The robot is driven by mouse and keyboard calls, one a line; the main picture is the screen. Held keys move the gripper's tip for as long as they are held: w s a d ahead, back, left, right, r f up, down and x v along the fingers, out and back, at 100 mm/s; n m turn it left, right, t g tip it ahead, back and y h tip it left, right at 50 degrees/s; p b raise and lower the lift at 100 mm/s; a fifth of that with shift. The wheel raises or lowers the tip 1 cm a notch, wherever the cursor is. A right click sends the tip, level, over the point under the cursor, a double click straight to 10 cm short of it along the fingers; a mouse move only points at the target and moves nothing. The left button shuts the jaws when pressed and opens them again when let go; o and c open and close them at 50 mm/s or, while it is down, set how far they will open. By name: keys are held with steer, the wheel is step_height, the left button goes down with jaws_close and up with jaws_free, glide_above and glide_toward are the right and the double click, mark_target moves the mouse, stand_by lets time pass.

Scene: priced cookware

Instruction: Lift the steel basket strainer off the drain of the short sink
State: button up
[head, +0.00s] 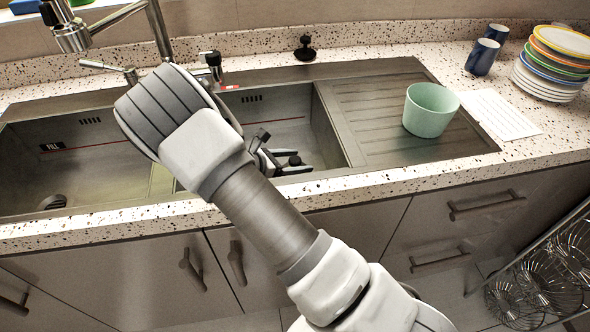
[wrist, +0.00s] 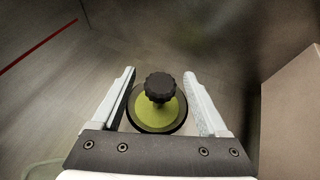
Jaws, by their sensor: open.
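My gripper (wrist: 159,74) is open, its pale fingers on either side of a round drain piece (wrist: 170,108). This piece has a dark knob (wrist: 159,87) on top, a yellow-green disc and a dark rim; it looks like the strainer, but I see no clear steel on it. The fingers appear clear of the knob. In the head view my gripper (head: 277,160) reaches down into the right basin (head: 325,140). The drain piece there is hidden behind my arm and the basin's front edge.
The left basin (head: 95,160) has a dark round drain (head: 52,202). A black stopper (head: 305,48) stands on the back counter. The tap (head: 155,25) rises behind the sink. A green cup (head: 430,110) is on the drainboard (head: 375,95). Stacked plates (head: 552,65) and blue cups (head: 482,57) stand right.

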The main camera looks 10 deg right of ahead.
steer(key=shift+x, duration=1.35)
jaws_close()
